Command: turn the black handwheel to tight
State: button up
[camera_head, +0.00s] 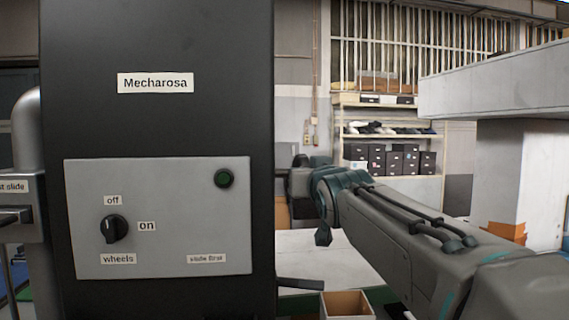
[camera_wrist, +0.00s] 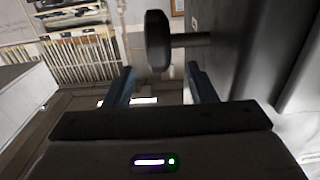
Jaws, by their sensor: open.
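The black handwheel (camera_wrist: 157,40) shows in the wrist view as a thick dark disc seen nearly edge-on. In the head view my arm reaches to the right side of the black Mecharosa machine (camera_head: 160,40); I cannot make out the handwheel or the fingers there.
The machine's grey panel (camera_head: 160,200) has a black knob (camera_head: 114,229) pointing up towards "off" and a dark green button (camera_head: 224,179). An open box (camera_head: 346,305) stands low beside the machine. Shelves with dark boxes (camera_head: 390,160) stand behind. A large grey structure (camera_head: 500,85) is at right.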

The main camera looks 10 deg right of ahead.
jog(key=w+p, duration=0.1)
jog(key=w, duration=0.8)
jog(key=shift+w+p, duration=0.3)
jog(key=shift+p, duration=0.1)
jog(key=shift+c, duration=0.3)
jog(key=c, duration=0.9)
